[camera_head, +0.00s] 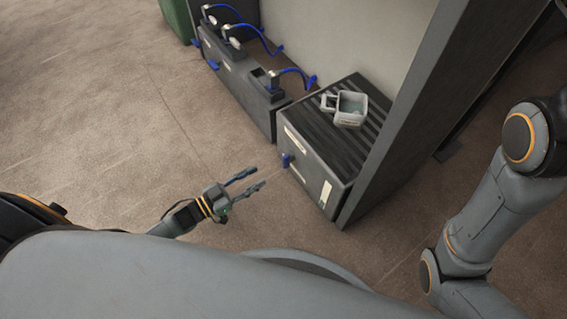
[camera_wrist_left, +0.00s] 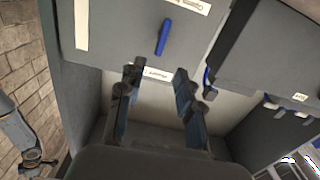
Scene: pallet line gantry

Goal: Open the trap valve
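A blue lever handle (camera_head: 287,160), which I take to be the trap valve, sits on the front face of a dark box (camera_head: 312,187). In the left wrist view the blue lever (camera_wrist_left: 163,37) stands nearly upright, slightly tilted, above a small white label (camera_wrist_left: 157,75). My left gripper (camera_head: 259,178) points at the box front from the left. Its two fingers are spread and empty. In the left wrist view the fingertips (camera_wrist_left: 157,77) are below the lever, apart from it. My right arm shows at the right; its gripper is out of view.
A long dark unit (camera_head: 235,80) with blue hoses extends behind the box. A grey post (camera_head: 420,90) rises at the box's right. Open floor lies to the left.

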